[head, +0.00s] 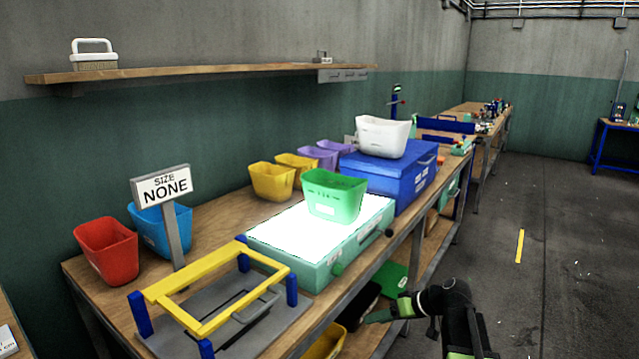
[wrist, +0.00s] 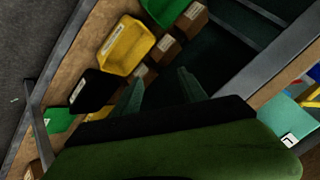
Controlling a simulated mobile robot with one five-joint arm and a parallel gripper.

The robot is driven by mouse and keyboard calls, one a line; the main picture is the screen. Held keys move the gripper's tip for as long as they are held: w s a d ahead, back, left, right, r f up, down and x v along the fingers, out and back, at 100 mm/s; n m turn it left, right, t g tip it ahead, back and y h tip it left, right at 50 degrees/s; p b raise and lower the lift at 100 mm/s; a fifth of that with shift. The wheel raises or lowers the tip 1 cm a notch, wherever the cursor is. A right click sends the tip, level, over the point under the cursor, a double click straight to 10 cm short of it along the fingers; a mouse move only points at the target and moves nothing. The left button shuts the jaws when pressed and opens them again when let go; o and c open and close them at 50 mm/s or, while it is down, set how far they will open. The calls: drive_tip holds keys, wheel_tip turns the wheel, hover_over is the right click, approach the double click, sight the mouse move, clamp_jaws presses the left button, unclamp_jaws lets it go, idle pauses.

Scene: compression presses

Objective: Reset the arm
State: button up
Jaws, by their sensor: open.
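My gripper (head: 378,312) is at the lower right of the head view, low in front of the workbench (head: 215,228). It is beside the lower shelf, below the bench top. In the wrist view its two fingers (wrist: 163,90) stand apart with nothing between them. My arm is bent, with its elbow raised near the bottom of the head view. No part of the gripper is seen touching a bin.
The lower shelf holds a yellow bin (wrist: 128,45), a black bin (wrist: 92,90) and green bins. On the bench stand a yellow frame (head: 165,290), a lit box (head: 290,262) with a green bin (head: 335,196), and a blue box (head: 385,178). The floor at right (head: 560,260) is clear.

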drive_tip(key=s+a+f+m+g+h, duration=0.15)
drive_tip(key=s+f+h, duration=0.25)
drive_tip(key=s, duration=0.4)
drive_tip(key=s+a+f+m+g+h, duration=0.1)
drive_tip(key=s+f+m+g+h, duration=0.3)
drive_tip(key=s, duration=0.3)
wheel_tip(320, 180, up, 25)
drive_tip(key=n+p, duration=0.1)
drive_tip(key=p, duration=2.4)
drive_tip(key=shift+w+d+r+t+h+p, duration=0.15)
drive_tip(key=shift+d+t+h+p, duration=0.15)
drive_tip(key=shift+d+t, duration=0.15)
